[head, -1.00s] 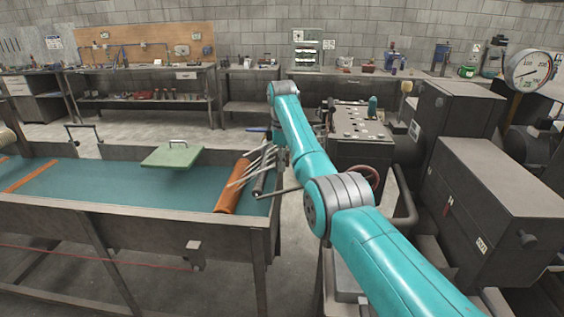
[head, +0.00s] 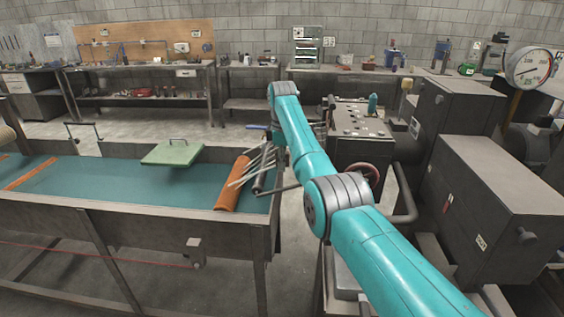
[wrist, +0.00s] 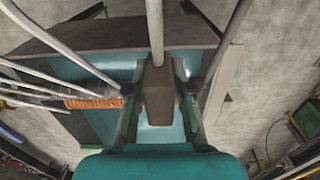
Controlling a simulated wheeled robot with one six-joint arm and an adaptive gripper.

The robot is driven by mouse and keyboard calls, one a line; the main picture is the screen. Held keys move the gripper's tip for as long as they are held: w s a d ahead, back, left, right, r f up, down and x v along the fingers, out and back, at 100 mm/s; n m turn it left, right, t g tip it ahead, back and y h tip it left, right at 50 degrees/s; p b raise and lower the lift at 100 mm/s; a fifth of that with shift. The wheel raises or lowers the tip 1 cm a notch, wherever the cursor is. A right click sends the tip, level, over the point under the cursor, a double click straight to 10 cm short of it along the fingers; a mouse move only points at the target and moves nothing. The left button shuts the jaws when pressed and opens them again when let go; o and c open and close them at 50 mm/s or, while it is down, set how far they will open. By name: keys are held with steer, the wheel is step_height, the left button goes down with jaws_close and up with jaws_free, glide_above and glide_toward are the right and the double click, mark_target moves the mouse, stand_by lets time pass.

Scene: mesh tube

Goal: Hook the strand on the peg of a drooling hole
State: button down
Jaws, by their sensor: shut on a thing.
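Several pale strands (wrist: 50,78) fan in from the left in the wrist view, beside an orange roll (wrist: 95,102). In the head view, strands (head: 258,163) cross the right end of the table by the orange roll (head: 232,190). My gripper (wrist: 158,95) is shut on a brown block-like piece (wrist: 158,80), with one finger on each side. A pale strand or rod (wrist: 155,25) runs up from this piece; I cannot tell whether they are joined. My arm partly hides the gripper in the head view. I cannot make out the peg or drooling hole.
Dark machine boxes (head: 490,190) and a pressure gauge (head: 528,67) crowd the right. Benches (head: 140,75) line the back wall, with open floor before them.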

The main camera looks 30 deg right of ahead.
steer(key=shift+f, duration=0.45)
stand_by(0.4)
steer(key=c, duration=1)
jaws_free()
steer(key=shift+o, duration=0.2)
step_height(320, 180, up, 12)
steer(key=shift+f, duration=0.1)
steer(key=shift+a, duration=0.1)
